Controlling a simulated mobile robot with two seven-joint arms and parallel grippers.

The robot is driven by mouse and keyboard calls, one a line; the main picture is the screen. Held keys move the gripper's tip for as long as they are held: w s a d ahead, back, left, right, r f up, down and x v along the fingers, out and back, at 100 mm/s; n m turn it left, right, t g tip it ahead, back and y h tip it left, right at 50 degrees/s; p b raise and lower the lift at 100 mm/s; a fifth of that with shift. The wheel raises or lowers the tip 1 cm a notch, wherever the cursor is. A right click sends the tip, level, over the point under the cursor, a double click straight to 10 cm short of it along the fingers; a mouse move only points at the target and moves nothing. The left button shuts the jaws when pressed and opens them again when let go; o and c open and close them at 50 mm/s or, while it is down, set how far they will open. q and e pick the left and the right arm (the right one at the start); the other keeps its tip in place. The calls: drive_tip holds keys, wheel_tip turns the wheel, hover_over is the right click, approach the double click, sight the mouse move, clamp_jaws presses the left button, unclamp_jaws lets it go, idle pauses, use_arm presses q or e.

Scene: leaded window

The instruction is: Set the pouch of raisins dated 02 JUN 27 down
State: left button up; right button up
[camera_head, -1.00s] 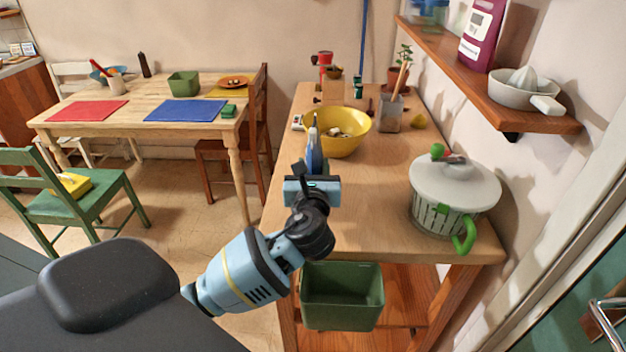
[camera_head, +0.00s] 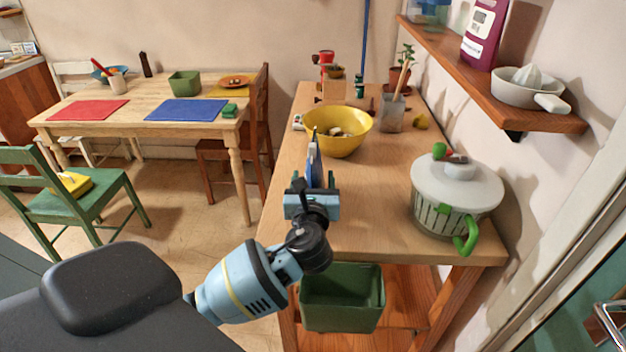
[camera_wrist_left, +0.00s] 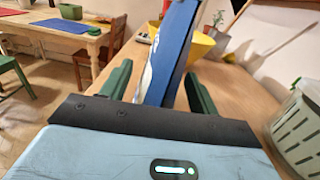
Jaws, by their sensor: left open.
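A blue pouch (camera_head: 315,163) with some white on it is upright at the left side of the wooden worktop (camera_head: 375,195), in front of the yellow bowl. It also shows in the left wrist view (camera_wrist_left: 173,52), leaning slightly. No date on it is legible. My left gripper (camera_head: 312,187) is open just in front of the pouch. In the left wrist view its green fingers (camera_wrist_left: 158,76) stand apart on either side of the pouch, with a gap visible at each side. The pouch's lower end is hidden behind the gripper, so its contact with the worktop cannot be seen. My right gripper is not in view.
The yellow bowl (camera_head: 337,133) is close behind the pouch. A white-lidded strainer pot (camera_head: 452,195) stands at the right of the worktop. A jar of utensils (camera_head: 391,113) is farther back. The worktop between gripper and pot is clear. A green bin (camera_head: 342,300) is below.

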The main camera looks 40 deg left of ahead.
use_arm(q)
drive_tip(key=shift+r, duration=0.15)
drive_tip(key=v, duration=1.2)
